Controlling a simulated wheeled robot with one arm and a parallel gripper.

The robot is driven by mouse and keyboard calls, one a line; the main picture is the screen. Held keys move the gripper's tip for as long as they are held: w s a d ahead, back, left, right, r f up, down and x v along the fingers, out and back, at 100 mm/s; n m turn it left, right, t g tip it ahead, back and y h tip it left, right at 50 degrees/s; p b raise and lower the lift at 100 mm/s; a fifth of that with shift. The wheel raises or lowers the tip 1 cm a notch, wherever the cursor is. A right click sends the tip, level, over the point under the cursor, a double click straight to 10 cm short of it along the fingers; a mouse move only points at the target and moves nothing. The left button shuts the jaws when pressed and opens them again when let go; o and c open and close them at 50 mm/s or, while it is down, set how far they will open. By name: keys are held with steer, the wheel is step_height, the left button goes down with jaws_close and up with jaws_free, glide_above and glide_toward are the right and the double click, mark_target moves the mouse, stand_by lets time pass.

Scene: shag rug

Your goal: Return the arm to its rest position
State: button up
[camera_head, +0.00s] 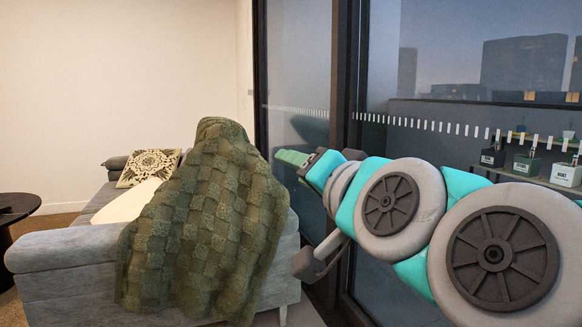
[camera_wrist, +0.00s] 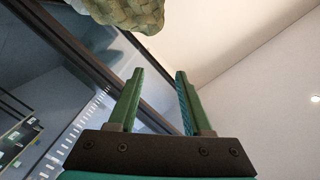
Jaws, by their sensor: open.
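My gripper (camera_wrist: 158,95) shows in the wrist view with its two green fingers spread apart and nothing between them. In the head view my gripper (camera_head: 291,158) is at the end of my teal and grey arm, just right of the top of a green woven blanket (camera_head: 205,225). The arm reaches in from the right edge. Part of the blanket also shows at the top of the wrist view (camera_wrist: 130,12), beyond the fingers. Whether the gripper touches the blanket is hard to tell; a gap seems to show.
The blanket drapes over a grey sofa (camera_head: 65,250) with a patterned cushion (camera_head: 150,166). A dark round table (camera_head: 15,208) stands at the far left. Dark-framed windows (camera_head: 345,80) rise behind the arm. Small planters (camera_head: 527,163) stand beyond the glass at right.

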steer(key=s+d+f+n+g+h, duration=0.1)
steer(key=f+g, duration=0.2)
steer(key=f, duration=0.5)
steer(key=s+d+f+n+g+h+p, duration=0.1)
steer(key=f+g, duration=0.1)
steer(key=f, duration=0.5)
steer(key=s+d+f+n+g+h, duration=0.1)
steer(key=s+f+g, duration=0.15)
steer(key=f, duration=0.55)
steer(key=s+d+f+n+g+h+p, duration=0.1)
steer(key=s+d+f+g, duration=0.4)
steer(key=s+f, duration=0.2)
steer(key=s+d+f+n+g+h+p, duration=0.1)
steer(key=s+d+f+g, duration=0.4)
steer(key=s, duration=0.6)
step_height(320, 180, down, 3)
steer(key=shift+r+h, duration=0.15)
steer(key=shift+h, duration=0.65)
steer(key=shift+d+g, duration=0.2)
steer(key=shift+g, duration=0.05)
